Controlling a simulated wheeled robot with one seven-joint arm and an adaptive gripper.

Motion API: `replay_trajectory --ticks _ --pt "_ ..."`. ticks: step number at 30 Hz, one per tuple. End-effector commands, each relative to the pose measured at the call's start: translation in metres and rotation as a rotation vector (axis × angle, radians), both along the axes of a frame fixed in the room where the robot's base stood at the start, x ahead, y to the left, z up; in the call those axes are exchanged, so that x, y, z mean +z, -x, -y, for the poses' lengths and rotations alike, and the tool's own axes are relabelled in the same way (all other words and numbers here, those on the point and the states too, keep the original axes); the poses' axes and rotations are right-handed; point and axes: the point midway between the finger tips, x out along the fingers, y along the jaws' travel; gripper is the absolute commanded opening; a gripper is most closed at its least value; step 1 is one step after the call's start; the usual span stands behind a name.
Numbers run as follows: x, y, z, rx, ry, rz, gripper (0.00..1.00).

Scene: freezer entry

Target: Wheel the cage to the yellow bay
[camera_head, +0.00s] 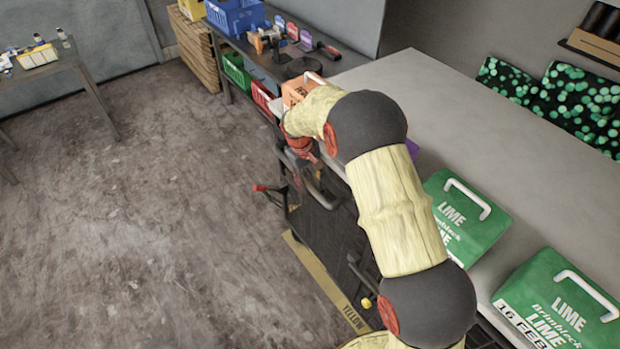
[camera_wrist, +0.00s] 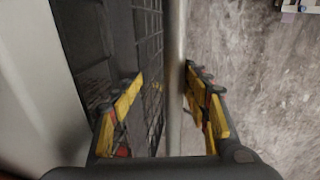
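The dark mesh cage (camera_head: 330,238) stands below my arm in the head view, beside the grey counter, and my arm hides part of it. A yellow floor strip marked YELLOW (camera_head: 322,280) runs along its left side. In the wrist view, the cage's dark mesh (camera_wrist: 149,45) fills the middle left, with a grey upright bar (camera_wrist: 174,45) at its edge. My gripper (camera_wrist: 164,72) is open, with one finger on each side of that bar. A gap shows between the left finger and the bar; the right finger looks close to it, and I cannot tell whether they touch.
The grey counter (camera_head: 430,105) borders the cage on the right, with green LIME boxes (camera_head: 468,218) on it. A dark table (camera_head: 265,65) with a blue crate (camera_head: 235,15) stands behind. Another table (camera_head: 50,68) is at far left. The floor (camera_head: 140,220) to the left is clear.

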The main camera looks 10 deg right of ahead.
Motion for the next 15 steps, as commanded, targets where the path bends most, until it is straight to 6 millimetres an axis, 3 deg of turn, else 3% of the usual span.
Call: replay_trajectory --ticks 2,8,15 --pt "0.005 -0.005 0.007 -0.003 0.004 0.011 0.37" --pt "0.026 -0.002 -0.001 0.000 0.002 0.013 0.37" --pt "0.072 0.006 -0.017 0.005 0.002 0.009 0.37"
